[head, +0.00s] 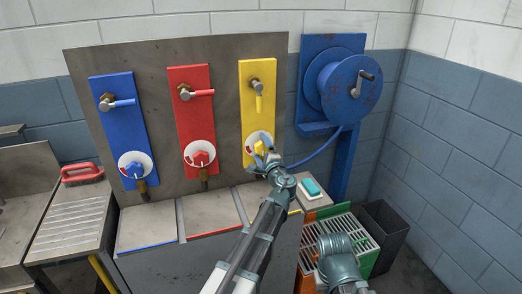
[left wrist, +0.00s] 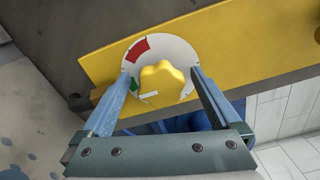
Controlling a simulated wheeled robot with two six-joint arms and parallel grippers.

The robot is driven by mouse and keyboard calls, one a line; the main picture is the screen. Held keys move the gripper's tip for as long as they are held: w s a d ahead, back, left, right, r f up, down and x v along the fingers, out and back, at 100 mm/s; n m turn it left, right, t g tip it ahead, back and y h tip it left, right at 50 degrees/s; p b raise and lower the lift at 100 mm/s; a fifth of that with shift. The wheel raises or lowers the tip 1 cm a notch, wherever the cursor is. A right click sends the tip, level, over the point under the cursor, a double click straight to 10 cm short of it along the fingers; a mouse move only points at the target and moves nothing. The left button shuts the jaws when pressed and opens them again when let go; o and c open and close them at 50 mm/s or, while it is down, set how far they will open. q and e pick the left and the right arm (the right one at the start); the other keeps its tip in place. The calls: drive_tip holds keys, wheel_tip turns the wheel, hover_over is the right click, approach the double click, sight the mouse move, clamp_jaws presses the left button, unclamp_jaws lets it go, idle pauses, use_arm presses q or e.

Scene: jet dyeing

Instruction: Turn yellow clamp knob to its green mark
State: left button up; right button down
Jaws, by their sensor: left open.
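The yellow clamp knob (head: 258,147) sits on a round white dial low on the yellow panel (head: 258,115). In the left wrist view the knob (left wrist: 161,80) shows a white pointer line at its lower left. The dial (left wrist: 183,52) has a red mark (left wrist: 138,49) at upper left and a green mark (left wrist: 134,86) at left, partly hidden by a finger. My left gripper (left wrist: 161,74) is open, with one finger on each side of the knob and visible gaps between. In the head view my left gripper (head: 266,156) partly covers the dial.
A blue panel (head: 118,120) and a red panel (head: 190,115) with similar dials stand to the left. A blue hose reel (head: 340,85) is at right. Below are a teal soap bar (head: 311,187), a grated crate (head: 340,232) and a dark bin (head: 382,235). A red brush (head: 82,174) lies at left.

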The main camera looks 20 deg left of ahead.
use_arm(q)
drive_tip(key=v, duration=1.3)
drive_tip(key=shift+s+d, duration=0.25)
drive_tip(key=shift+s, duration=0.05)
